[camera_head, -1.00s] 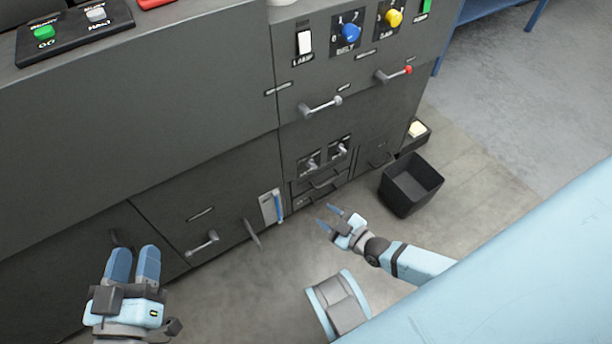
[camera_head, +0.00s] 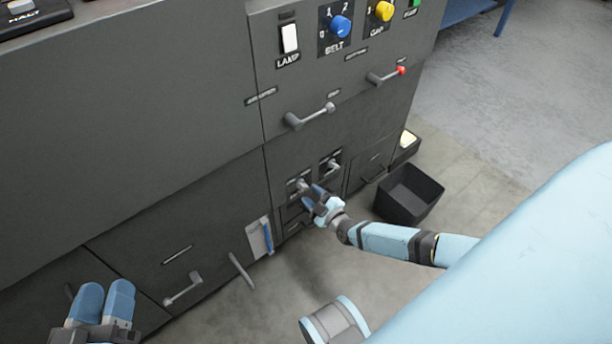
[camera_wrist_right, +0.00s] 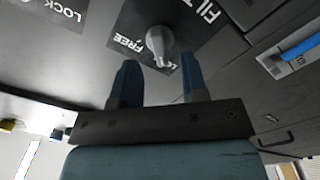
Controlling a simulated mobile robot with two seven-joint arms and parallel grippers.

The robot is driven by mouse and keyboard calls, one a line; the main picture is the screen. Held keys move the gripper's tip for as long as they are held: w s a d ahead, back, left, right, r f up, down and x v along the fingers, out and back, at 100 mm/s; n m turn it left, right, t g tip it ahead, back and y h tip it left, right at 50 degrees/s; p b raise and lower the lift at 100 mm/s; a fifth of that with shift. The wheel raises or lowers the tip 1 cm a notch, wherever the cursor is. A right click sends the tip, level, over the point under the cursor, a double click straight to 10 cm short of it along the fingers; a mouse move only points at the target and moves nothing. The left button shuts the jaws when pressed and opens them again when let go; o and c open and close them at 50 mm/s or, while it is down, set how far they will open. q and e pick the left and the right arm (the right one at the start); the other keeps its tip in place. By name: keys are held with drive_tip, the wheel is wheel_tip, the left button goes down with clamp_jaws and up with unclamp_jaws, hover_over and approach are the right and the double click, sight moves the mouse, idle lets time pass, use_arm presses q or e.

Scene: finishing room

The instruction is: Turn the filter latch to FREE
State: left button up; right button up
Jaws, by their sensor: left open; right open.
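The filter latch (camera_wrist_right: 159,42) is a short grey lever on a dark plate marked FREE and LOCK in the right wrist view. In the head view the latch (camera_head: 301,185) is on the lower cabinet front, partly covered by my right gripper (camera_head: 314,194). In the wrist view the open blue fingers of the right gripper (camera_wrist_right: 157,68) point at the latch, one on each side of its lever end. I cannot tell whether they touch it. My left gripper (camera_head: 105,298) is open and empty at the lower left, away from the latch.
A second similar latch (camera_head: 332,165) sits just right of the filter latch. A lever with a red tip (camera_head: 386,76) and a grey handle (camera_head: 310,115) stick out above. A black bin (camera_head: 408,194) stands on the floor to the right. A blue-handled panel (camera_head: 262,237) is lower left.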

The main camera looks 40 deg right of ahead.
sight(305, 189)
drive_tip(key=shift+w+a+b, duration=0.15)
drive_tip(key=shift+w+b, duration=0.3)
drive_tip(key=shift+w, duration=1.25)
use_arm(q)
wheel_tip(305, 189, down, 2)
drive_tip(key=shift+d+g, duration=0.1)
drive_tip(key=shift+g, duration=0.3)
use_arm(e)
clamp_jaws()
